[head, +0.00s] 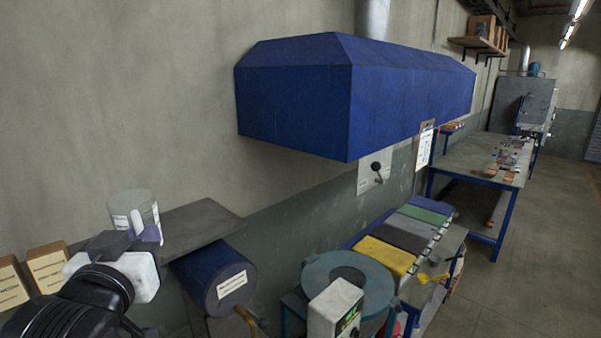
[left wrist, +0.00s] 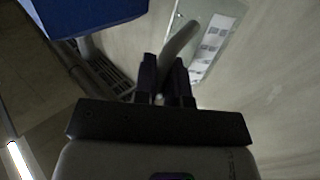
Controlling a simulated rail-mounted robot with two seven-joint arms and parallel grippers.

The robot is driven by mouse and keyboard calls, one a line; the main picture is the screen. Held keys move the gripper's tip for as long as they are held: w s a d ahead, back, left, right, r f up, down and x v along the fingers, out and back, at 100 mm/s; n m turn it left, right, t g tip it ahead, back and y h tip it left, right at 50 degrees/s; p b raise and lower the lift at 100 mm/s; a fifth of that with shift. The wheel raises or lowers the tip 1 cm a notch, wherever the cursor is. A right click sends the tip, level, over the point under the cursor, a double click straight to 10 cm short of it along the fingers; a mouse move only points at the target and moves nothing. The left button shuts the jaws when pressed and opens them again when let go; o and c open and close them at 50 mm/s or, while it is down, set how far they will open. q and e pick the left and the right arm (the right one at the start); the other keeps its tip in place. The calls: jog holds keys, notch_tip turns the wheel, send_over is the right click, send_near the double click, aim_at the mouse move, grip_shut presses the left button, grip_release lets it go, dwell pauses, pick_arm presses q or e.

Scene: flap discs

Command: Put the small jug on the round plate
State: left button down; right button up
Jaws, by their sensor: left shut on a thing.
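The small jug (head: 133,203) is a clear, see-through vessel with a white label, at the left of the head view beside a grey shelf. My left gripper (head: 149,234) is shut on the jug's pale handle. In the left wrist view the jug (left wrist: 218,35) is at the top, with its handle between the dark purple fingers of my left gripper (left wrist: 164,80). A round teal plate (head: 374,272) with a grey centre stands at the lower middle of the head view, behind a white box with a display; nothing is seen on it. My right gripper is not in view.
A grey shelf (head: 196,226) and a blue drum (head: 216,279) lie between the jug and the plate. A large blue hood (head: 350,92) hangs above. A bench with coloured blocks, one yellow (head: 384,255), is right of the plate. Labelled boxes (head: 47,267) stand at far left.

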pick_arm(q)
jog(key=s+d+f+h, duration=0.1)
jog(key=s+f, duration=0.2)
jog(key=f, duration=1)
jog(key=s+d+f, duration=0.2)
jog(key=s+f, duration=0.2)
jog(key=f, duration=0.9)
notch_tip(320, 180, up, 12)
jog(key=p, duration=1.3)
jog(key=shift+a+r+m, duration=0.2)
jog(key=shift+m, duration=0.2)
jog(key=shift+w, duration=0.1)
